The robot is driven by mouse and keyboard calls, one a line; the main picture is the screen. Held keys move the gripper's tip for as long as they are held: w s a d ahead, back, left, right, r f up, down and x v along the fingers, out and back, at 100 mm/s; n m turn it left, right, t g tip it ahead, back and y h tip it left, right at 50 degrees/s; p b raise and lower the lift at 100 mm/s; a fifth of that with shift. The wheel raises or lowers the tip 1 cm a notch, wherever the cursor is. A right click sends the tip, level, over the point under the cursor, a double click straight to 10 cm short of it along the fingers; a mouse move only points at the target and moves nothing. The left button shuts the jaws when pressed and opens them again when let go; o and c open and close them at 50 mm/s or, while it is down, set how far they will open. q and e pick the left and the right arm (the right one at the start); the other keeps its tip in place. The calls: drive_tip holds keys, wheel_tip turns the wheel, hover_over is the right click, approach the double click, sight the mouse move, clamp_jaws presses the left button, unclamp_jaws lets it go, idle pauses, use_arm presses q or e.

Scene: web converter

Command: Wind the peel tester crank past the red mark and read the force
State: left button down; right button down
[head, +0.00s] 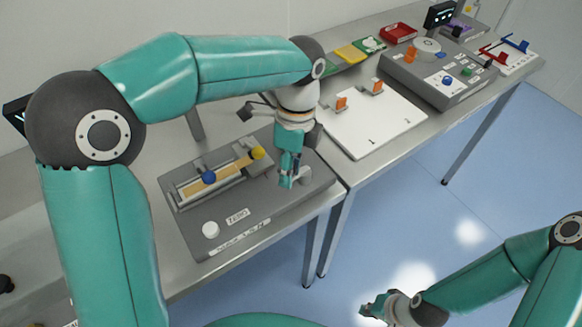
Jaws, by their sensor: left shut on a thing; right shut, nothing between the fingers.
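My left gripper (287,183) points down at the right end of the base and is shut on the crank handle there. A pale part of the crank (304,175) shows beside the fingers; the rest is hidden by the gripper. I cannot make out the red mark or a force reading. My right gripper (370,309) is shut and empty, low over the floor in front of the bench.
Coloured trays line the back. Floor in front is clear.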

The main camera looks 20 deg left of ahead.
use_arm(q)
drive_tip(key=shift+n, duration=0.3)
drive_tip(key=shift+s+d+r+n+h, duration=0.1)
drive_tip(key=shift+d+n+h, duration=0.1)
drive_tip(key=shift+n, duration=0.4)
drive_tip(key=shift+s+d+n+h, duration=0.1)
drive_tip(key=shift+d+n, duration=0.05)
drive_tip(key=shift+n, duration=0.45)
drive_tip(key=n, duration=0.1)
drive_tip(key=d+n, duration=0.1)
drive_tip(key=n, duration=0.1)
drive_tip(key=d+n+h, duration=0.1)
drive_tip(key=n, duration=0.1)
drive_tip(key=shift+s, duration=0.1)
drive_tip(key=shift+w+d+n+t+h, duration=0.15)
drive_tip(key=shift+w+d+n+t, duration=0.25)
drive_tip(key=shift+n, duration=1.05)
drive_tip(key=shift+w+d+n+t+h, duration=0.15)
drive_tip(key=shift+d+n, duration=0.35)
drive_tip(key=shift+n, duration=0.9)
drive_tip(key=shift+w+d+n+t+h, duration=0.15)
drive_tip(key=shift+d+n+t, duration=0.25)
drive_tip(key=shift+n, duration=1.05)
